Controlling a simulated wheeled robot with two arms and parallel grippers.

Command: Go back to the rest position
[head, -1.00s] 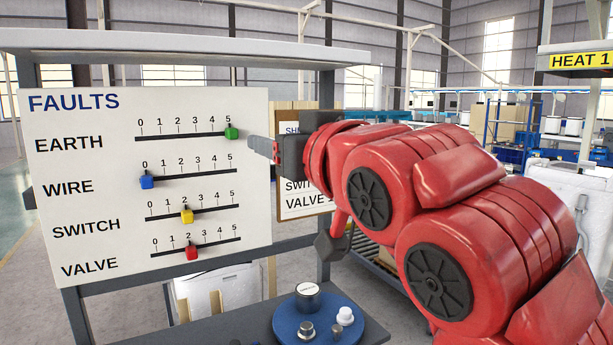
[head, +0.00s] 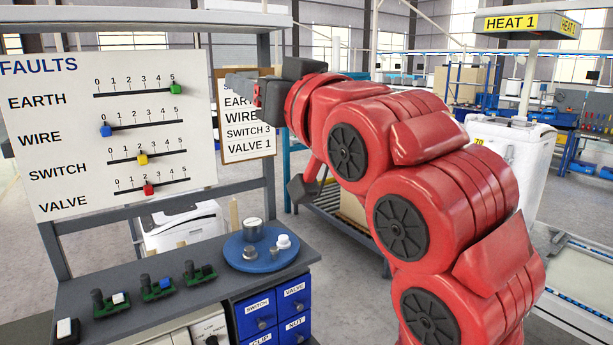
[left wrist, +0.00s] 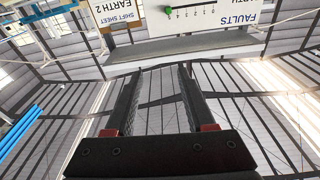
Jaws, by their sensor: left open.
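My left gripper (head: 242,88) is at the end of the red arm in the head view, in front of the shift sheet and right of the faults board (head: 60,130). In the left wrist view its two fingers (left wrist: 157,85) are apart with nothing between them. The green EARTH slider (head: 176,88) is at 5, clear of the fingers. The blue WIRE slider (head: 105,131) is at 0. The yellow SWITCH slider (head: 142,159) and red VALVE slider (head: 149,189) are near 2. The board and green slider (left wrist: 168,10) show upside down in the left wrist view. My right gripper is out of view.
The shift sheet (head: 248,150) is partly hidden by my gripper. A white appliance (head: 510,160) stands under the HEAT 1 sign at right.

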